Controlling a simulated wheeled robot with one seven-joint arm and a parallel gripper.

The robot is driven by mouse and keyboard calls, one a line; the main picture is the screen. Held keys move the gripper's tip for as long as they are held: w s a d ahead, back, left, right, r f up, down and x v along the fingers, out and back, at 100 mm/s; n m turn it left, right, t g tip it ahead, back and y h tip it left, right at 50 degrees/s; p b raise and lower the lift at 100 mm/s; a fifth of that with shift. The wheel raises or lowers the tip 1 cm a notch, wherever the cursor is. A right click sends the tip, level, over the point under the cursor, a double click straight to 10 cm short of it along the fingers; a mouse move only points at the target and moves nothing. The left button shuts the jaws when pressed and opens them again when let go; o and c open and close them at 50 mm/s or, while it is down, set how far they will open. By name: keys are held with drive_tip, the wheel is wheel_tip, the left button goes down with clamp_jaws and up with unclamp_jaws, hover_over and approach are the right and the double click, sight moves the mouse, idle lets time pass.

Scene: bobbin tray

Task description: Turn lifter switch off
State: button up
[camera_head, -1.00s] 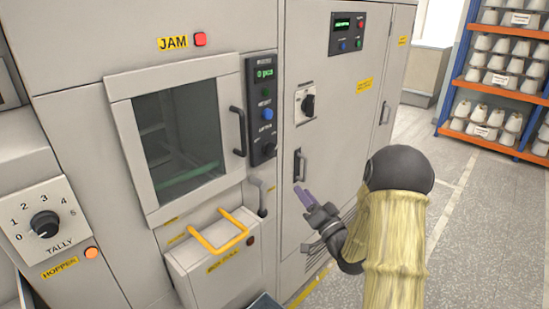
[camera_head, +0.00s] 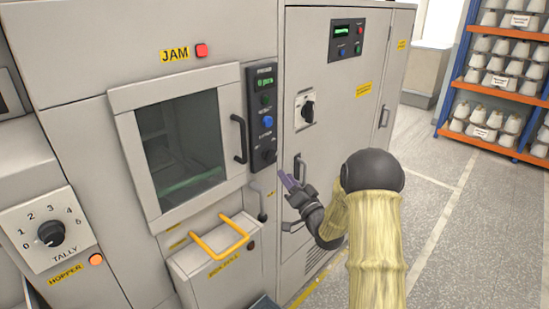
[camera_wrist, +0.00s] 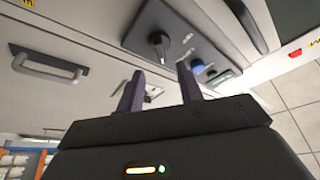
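The lifter switch (camera_head: 268,155) is a black rotary knob at the bottom of the dark control panel (camera_head: 260,88), right of the window. The small lettering is hard to read. The knob also shows in the wrist view (camera_wrist: 158,40), beyond and between the finger directions, with its light pointer visible. My gripper (camera_head: 284,181) is just below and right of the knob, apart from it. In the wrist view my gripper (camera_wrist: 160,88) has its two purple fingers spread with nothing between them.
A blue button (camera_head: 267,122) sits above the knob. A yellow bar handle (camera_head: 222,240) sticks out below. A second black rotary switch (camera_head: 307,110) is on the right cabinet.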

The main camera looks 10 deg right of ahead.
sight(273, 159)
drive_tip(key=p+x, duration=0.2)
drive_tip(key=x, duration=0.6)
drive_tip(key=shift+w+a+r, duration=0.1)
drive_tip(key=shift+w, duration=0.1)
clamp_jaws()
